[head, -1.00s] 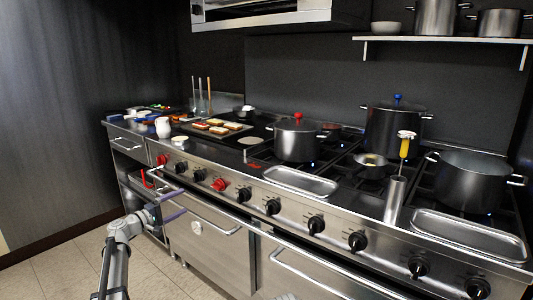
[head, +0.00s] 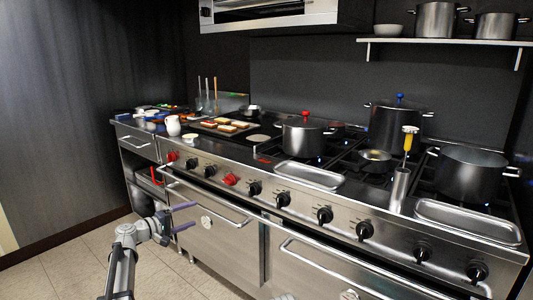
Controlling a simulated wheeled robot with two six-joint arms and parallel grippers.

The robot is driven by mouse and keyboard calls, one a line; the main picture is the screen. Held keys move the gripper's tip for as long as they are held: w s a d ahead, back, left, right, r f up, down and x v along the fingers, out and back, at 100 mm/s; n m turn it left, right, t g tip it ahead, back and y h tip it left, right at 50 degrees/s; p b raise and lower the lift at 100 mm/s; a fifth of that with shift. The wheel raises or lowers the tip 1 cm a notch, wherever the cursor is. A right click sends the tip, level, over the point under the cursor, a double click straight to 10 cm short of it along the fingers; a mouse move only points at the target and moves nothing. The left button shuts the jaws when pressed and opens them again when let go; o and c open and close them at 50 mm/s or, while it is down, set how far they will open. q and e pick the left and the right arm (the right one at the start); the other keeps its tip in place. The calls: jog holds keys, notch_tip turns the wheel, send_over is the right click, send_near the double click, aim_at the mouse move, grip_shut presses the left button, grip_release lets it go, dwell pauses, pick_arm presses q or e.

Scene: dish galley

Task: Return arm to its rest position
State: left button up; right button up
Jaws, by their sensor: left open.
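My left gripper (head: 182,216) is at the lower left of the head view, at the end of my grey left arm. Its two purple-grey fingers are apart with nothing between them. It is in front of the range's lower oven door (head: 222,246), below the row of knobs. I cannot tell whether it touches the door or the handle bar. My right gripper is not seen clearly; only a small pale piece shows at the bottom edge.
The steel range (head: 300,195) fills the middle and right, with protruding knobs and oven handles (head: 330,267). On it stand a red-knobbed pot (head: 303,137), a blue-knobbed pot (head: 395,125), an open pot (head: 468,174) and trays (head: 308,175). Floor (head: 60,270) is free at left.

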pick_arm(q)
jog(key=s+d+f+m+g+y, duration=0.3)
jog(key=s+d+f+m+g, duration=0.3)
jog(key=s+d+f, duration=0.8)
jog(key=s+a+f+m+g+y, duration=0.1)
jog(key=s+f+m+g+y, duration=0.2)
jog(key=s, duration=0.8)
jog(key=s+a+f+g+y, duration=0.2)
jog(key=s+y, duration=0.3)
jog(key=s, duration=0.6)
jog(key=s+d+m+g+y, duration=0.1)
jog(key=s+d+m, duration=0.35)
jog(key=d, duration=0.65)
notch_tip(320, 180, up, 28)
jog(key=p, duration=2.8)
jog(key=shift+a+r+n, duration=0.15)
jog(key=shift+n, duration=0.3)
